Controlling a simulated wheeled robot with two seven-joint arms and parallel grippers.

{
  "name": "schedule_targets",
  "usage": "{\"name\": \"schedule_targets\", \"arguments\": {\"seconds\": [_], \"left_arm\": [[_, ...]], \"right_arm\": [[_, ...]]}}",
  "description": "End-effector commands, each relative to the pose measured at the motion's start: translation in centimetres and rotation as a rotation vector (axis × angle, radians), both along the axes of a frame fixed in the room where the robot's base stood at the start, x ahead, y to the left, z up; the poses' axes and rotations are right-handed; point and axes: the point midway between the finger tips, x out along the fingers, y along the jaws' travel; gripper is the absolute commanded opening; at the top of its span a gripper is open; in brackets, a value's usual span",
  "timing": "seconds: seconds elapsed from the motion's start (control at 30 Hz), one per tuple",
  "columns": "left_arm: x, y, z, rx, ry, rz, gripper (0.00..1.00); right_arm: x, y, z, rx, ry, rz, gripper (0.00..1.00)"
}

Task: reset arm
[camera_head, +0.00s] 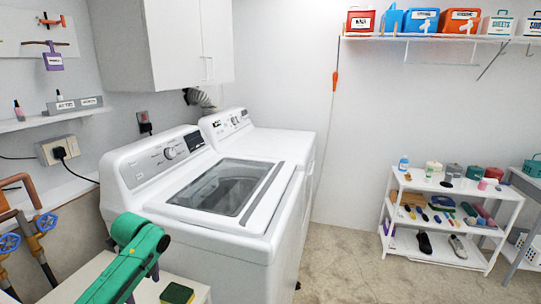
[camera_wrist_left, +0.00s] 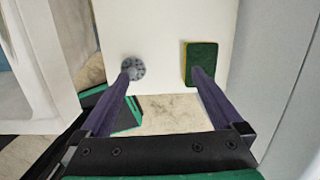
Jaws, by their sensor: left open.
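My left arm, green, comes in at the bottom left of the head view, and its gripper (camera_head: 146,284) points down over a white surface beside the washer. In the left wrist view the two dark purple fingers of my left gripper (camera_wrist_left: 163,73) are spread apart with nothing held between them. A green and yellow sponge (camera_wrist_left: 201,62) lies by the right fingertip, and it also shows in the head view (camera_head: 177,293). A grey round disc with holes (camera_wrist_left: 133,68) lies by the left fingertip. Whether the fingers touch either one, I cannot tell. My right gripper is in neither view.
A white top-loading washer (camera_head: 215,245) stands right of my left arm, with another white machine (camera_head: 262,143) behind it. Pipes with blue valves (camera_head: 45,222) are at the left wall. A white shelf rack (camera_head: 395,203) stands at the right. The floor (camera_head: 345,265) between is clear.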

Motion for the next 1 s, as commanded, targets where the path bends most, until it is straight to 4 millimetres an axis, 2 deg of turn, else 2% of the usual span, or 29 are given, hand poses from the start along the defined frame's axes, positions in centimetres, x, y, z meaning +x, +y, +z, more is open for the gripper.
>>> {"name": "schedule_targets", "arguments": {"seconds": [0.03, 0.17, 0.3, 0.4, 0.5, 0.63, 1.0], "left_arm": [[-0.7, -1.8, -1.7, -0.013, -0.006, 0.022, 1.0], [-3.1, -6.5, -5.4, -0.067, -0.049, 0.146, 1.0], [-8.0, -12.0, -8.9, -0.185, -0.108, 0.409, 1.0], [-11.6, -14.0, -9.8, -0.27, -0.144, 0.645, 1.0], [-14.3, -14.6, -9.9, -0.327, -0.169, 0.85, 1.0], [-17.3, -14.4, -9.6, -0.375, -0.193, 1.079, 1.0], [-24.2, -10.9, -7.3, -0.419, -0.28, 1.622, 1.0]], "right_arm": [[0.0, 0.0, 0.0, 0.0, 0.001, 0.001, 0.5], [-0.4, -0.3, 0.0, -0.005, 0.007, 0.002, 0.5], [-1.1, -0.8, 0.0, -0.012, 0.019, 0.002, 0.5], [-1.2, -0.9, 0.0, -0.013, 0.02, 0.002, 0.5], [-1.1, -0.9, 0.0, -0.013, 0.019, 0.002, 0.5], [-1.1, -0.9, 0.0, -0.013, 0.019, 0.001, 0.5], [-1.0, -1.0, 0.0, -0.014, 0.017, 0.001, 0.5]]}}
